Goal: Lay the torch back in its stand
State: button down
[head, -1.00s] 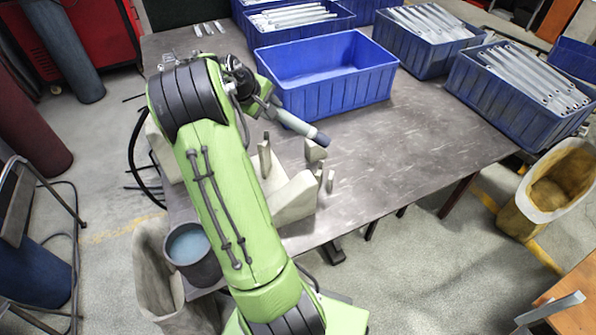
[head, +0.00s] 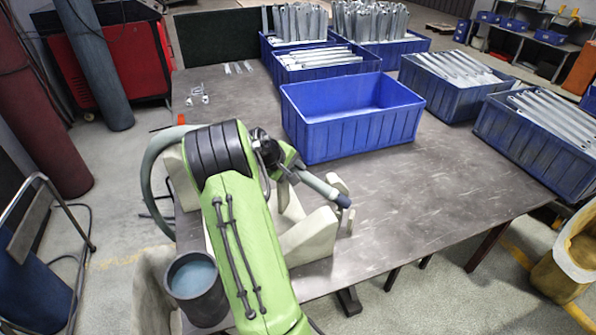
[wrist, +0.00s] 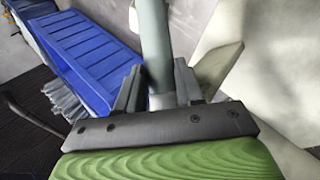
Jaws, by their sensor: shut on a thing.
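The torch (head: 322,188) is a grey tube with a dark end, held out to the right of my arm in the head view. My gripper (head: 297,174) is shut on it. In the wrist view the torch's grey-green body (wrist: 155,50) stands between the two dark fingers (wrist: 158,88). The stand (head: 312,236) is a pale block with upright prongs at the table's near left edge, partly hidden behind my arm. The torch's dark end shows near the prongs; I cannot tell whether it touches them.
An empty blue crate (head: 350,135) stands just behind the gripper. Blue crates of metal brackets (head: 455,85) line the back and right. A dark pot (head: 195,293) stands at the near left. The table's right middle (head: 430,195) is clear.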

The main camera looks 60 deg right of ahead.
jog(key=shift+s+a+f, duration=0.1)
jog(key=shift+a+f, duration=0.2)
jog(key=shift+f, duration=0.4)
jog(key=shift+a+f, duration=0.25)
jog(key=shift+f, duration=0.4)
jog(key=c, duration=1)
grip_release()
jog(key=shift+d+f, duration=0.2)
jog(key=shift+o, duration=1.3)
jog(key=shift+d+f, duration=0.2)
jog(key=shift+d, duration=0.2)
jog(key=shift+a+r, duration=0.15)
jog(key=shift+r, duration=0.15)
jog(key=p+v, duration=0.1)
jog(key=v, duration=0.4)
jog(key=p+v, duration=0.1)
jog(key=v, duration=0.4)
jog(key=p+v, duration=0.2)
jog(key=v, duration=0.3)
jog(key=shift+w+a+r, duration=0.1)
jog(key=shift+w+r, duration=0.05)
jog(key=shift+w, duration=0.25)
